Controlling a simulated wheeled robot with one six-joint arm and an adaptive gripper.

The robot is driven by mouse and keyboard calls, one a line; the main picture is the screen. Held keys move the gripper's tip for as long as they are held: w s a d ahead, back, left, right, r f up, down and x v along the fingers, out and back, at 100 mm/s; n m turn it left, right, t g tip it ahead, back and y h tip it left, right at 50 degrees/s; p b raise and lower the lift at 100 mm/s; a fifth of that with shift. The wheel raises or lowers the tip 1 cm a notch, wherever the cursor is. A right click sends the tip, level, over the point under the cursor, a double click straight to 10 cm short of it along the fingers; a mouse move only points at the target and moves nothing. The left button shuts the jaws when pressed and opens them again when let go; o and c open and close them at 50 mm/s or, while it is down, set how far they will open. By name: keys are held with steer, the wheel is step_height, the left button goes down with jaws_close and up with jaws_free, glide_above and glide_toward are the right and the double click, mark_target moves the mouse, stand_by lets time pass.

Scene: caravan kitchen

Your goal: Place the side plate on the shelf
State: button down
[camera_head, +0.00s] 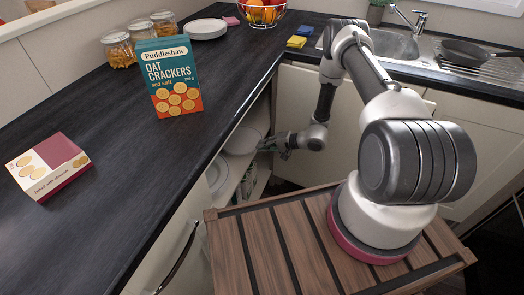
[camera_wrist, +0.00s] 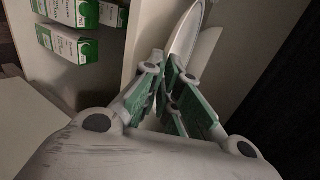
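The side plate (camera_head: 242,141) is white and round, at the opening of the cupboard under the dark worktop. In the wrist view the side plate (camera_wrist: 186,35) shows nearly edge-on at my fingertips. My gripper (camera_head: 270,143) reaches into the cupboard from the right. Its green-padded fingers (camera_wrist: 165,78) look closed on the near rim of the plate. The fingers hide part of that rim. The pale shelf (camera_head: 231,187) lies inside the cupboard, below the plate. I cannot tell whether the plate touches it.
Green-and-white boxes (camera_wrist: 72,43) stand at the left in the wrist view. On the worktop are a cracker box (camera_head: 170,77), a smaller box (camera_head: 48,166), jars (camera_head: 118,50) and stacked plates (camera_head: 207,28).

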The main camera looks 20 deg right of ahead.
step_height(320, 180, down, 4)
steer(key=shift+r, duration=0.25)
steer(key=c, duration=1.6)
jaws_free()
steer(key=shift+c, duration=0.2)
steer(key=shift+s, duration=0.1)
